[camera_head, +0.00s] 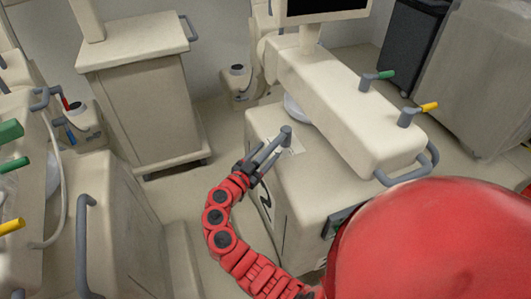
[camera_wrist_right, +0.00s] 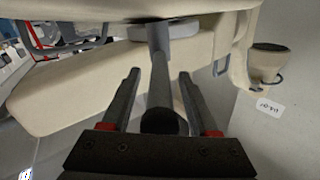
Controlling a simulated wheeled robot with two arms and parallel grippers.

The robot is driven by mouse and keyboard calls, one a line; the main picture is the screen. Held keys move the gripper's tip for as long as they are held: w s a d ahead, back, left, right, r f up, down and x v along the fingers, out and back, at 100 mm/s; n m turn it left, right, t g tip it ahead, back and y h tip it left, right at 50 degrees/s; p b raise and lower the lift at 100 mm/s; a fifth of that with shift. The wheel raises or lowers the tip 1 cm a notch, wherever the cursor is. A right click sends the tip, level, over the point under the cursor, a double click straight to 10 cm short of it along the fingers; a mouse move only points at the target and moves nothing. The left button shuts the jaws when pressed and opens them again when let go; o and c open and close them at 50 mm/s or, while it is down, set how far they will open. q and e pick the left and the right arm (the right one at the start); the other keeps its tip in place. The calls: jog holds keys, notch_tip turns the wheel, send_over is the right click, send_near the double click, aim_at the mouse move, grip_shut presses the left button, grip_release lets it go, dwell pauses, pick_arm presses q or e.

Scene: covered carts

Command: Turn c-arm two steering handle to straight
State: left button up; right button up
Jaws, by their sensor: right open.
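The c-arm's steering handle is a grey lever whose pivot knob (camera_head: 286,131) sits on top of the cream c-arm base (camera_head: 310,181). In the head view the lever slants down and left from the knob. My right gripper (camera_head: 267,152) is at the lever. In the right wrist view the handle (camera_wrist_right: 160,95) runs between the two dark fingers of my right gripper (camera_wrist_right: 160,88), its round end near the palm. The fingers are open, with a visible gap on each side of the bar. My left gripper is not in view.
The cream c-arm body (camera_head: 345,108) with green (camera_head: 385,74) and yellow (camera_head: 429,106) tipped levers is above and right of the handle. A cream cart (camera_head: 150,95) stands behind left. Another unit with a grey rail (camera_head: 82,240) is at left. Some floor (camera_head: 185,190) shows between them.

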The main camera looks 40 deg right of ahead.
grip_shut()
dwell(1.4)
